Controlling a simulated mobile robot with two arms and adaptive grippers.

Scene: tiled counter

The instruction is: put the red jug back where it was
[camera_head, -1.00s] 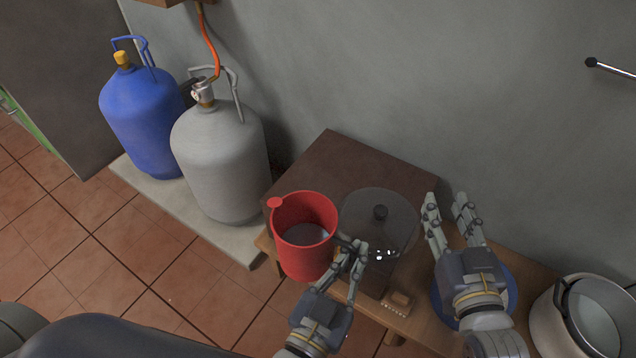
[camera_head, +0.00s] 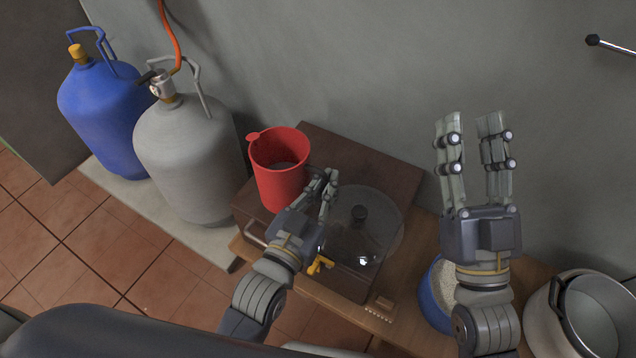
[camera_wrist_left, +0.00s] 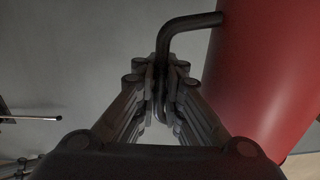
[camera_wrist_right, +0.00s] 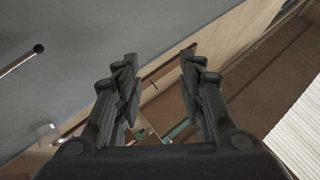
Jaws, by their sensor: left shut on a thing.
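The red jug (camera_head: 279,172) is upright at the left part of the dark brown box-like unit (camera_head: 380,172) on the wooden counter. I cannot tell whether its base touches the top. My left gripper (camera_head: 325,184) is shut on the jug's handle, at the jug's right side. In the left wrist view the dark bent handle (camera_wrist_left: 187,24) runs between the fingers, and the jug's red wall (camera_wrist_left: 262,75) fills the right side. My right gripper (camera_head: 474,125) is open and empty above the counter, with its fingers apart in the right wrist view (camera_wrist_right: 157,65).
A glass lid (camera_head: 384,222) with a dark knob lies just right of the jug. A blue container (camera_head: 430,302) with pale grains and a large pot (camera_head: 547,328) stand at the right. Grey (camera_head: 190,150) and blue (camera_head: 100,115) gas bottles stand at the left by the wall.

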